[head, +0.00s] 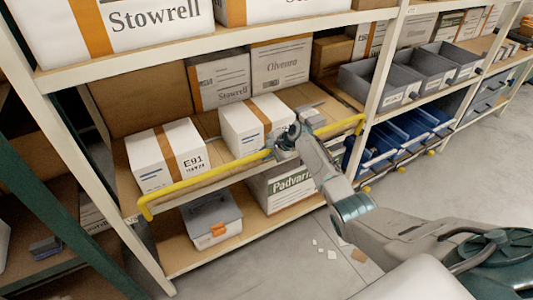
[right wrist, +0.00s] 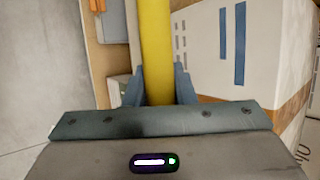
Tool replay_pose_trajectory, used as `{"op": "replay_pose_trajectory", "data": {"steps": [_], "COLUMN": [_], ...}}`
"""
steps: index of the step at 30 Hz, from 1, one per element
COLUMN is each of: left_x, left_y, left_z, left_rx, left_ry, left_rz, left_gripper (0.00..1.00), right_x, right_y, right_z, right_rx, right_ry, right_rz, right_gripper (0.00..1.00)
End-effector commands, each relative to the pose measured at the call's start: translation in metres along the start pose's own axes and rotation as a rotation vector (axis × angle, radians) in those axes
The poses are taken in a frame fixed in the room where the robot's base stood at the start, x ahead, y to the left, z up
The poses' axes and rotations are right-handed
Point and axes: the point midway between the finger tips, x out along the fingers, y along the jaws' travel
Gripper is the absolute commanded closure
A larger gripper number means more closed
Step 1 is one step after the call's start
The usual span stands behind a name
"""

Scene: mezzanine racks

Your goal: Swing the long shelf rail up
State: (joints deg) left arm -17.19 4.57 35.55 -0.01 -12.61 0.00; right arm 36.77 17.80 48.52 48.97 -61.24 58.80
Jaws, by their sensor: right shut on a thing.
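The long yellow shelf rail (head: 208,179) runs across the front of the middle shelf, from the left post to near the right post. Its two ends bend. My right gripper (head: 284,148) is shut on the rail right of its middle, with my arm reaching in from the lower right. In the right wrist view the yellow rail (right wrist: 157,45) runs upright between the two fingers of the right gripper (right wrist: 158,88). The part of the rail behind the gripper is hidden. My left gripper is in neither view.
Two white boxes with tan tape, the E91 box (head: 150,165) and another (head: 250,125), stand behind the rail. A grey lidded bin (head: 212,212) and a Padvari box (head: 275,190) sit below. Small scraps (head: 331,254) lie on the otherwise clear floor.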

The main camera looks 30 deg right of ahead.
Motion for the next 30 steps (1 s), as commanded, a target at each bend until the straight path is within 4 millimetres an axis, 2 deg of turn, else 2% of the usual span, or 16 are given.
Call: {"op": "replay_pose_trajectory", "data": {"steps": [1, 11, 12, 14, 15, 30], "left_x": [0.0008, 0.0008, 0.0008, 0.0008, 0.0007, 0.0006], "left_y": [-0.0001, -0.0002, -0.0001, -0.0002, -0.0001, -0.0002], "left_z": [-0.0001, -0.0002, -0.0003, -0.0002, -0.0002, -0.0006], "left_rx": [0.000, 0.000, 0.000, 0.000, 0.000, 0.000], "left_ry": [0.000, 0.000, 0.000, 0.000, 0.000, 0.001], "left_rz": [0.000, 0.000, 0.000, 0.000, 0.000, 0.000], "left_gripper": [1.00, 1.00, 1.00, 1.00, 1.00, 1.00], "right_x": [0.0054, 0.0055, 0.0054, 0.0050, 0.0044, -0.0027], "right_y": [0.0096, 0.0095, 0.0093, 0.0082, 0.0073, 0.0024], "right_z": [0.0012, 0.0014, 0.0014, 0.0015, 0.0013, -0.0006], "right_rx": [0.007, 0.007, 0.007, 0.006, 0.005, 0.001], "right_ry": [-0.006, -0.006, -0.006, -0.006, -0.005, 0.000], "right_rz": [0.016, 0.016, 0.015, 0.014, 0.012, 0.003], "right_gripper": [1.00, 1.00, 0.69, 0.57, 0.55, 0.55]}}
